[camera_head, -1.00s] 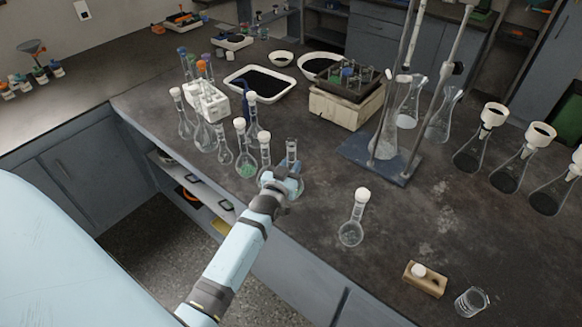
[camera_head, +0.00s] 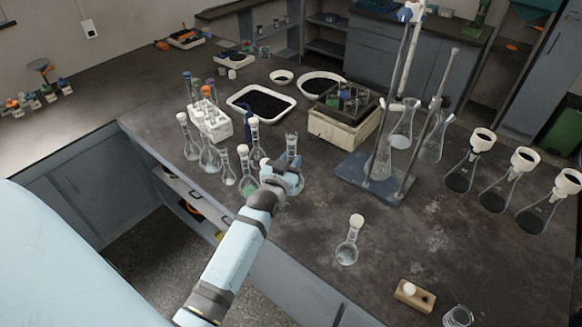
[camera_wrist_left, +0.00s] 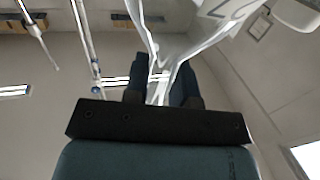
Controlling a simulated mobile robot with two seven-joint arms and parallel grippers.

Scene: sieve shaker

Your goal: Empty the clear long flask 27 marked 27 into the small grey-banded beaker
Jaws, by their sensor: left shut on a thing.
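My left gripper (camera_head: 288,182) is shut on a clear long-necked flask (camera_head: 291,146). The flask is roughly upright with no stopper visible. The gripper covers part of its body; I cannot tell its clearance above the bench. In the left wrist view the flask (camera_wrist_left: 167,50) runs up between the dark fingers (camera_wrist_left: 160,88), with part of a printed mark like a 2 showing. A small clear beaker (camera_head: 458,317) stands at the bottom right, partly cut off by the picture edge; its grey band is not clear. My right gripper is not in view.
A stoppered flask (camera_head: 349,245) stands alone in front. A wooden block (camera_head: 414,297) holds a white stopper (camera_head: 410,288). Several stoppered flasks crowd left of the gripper, near a white rack (camera_head: 213,125). A blue-based stand (camera_head: 372,180) is behind right.

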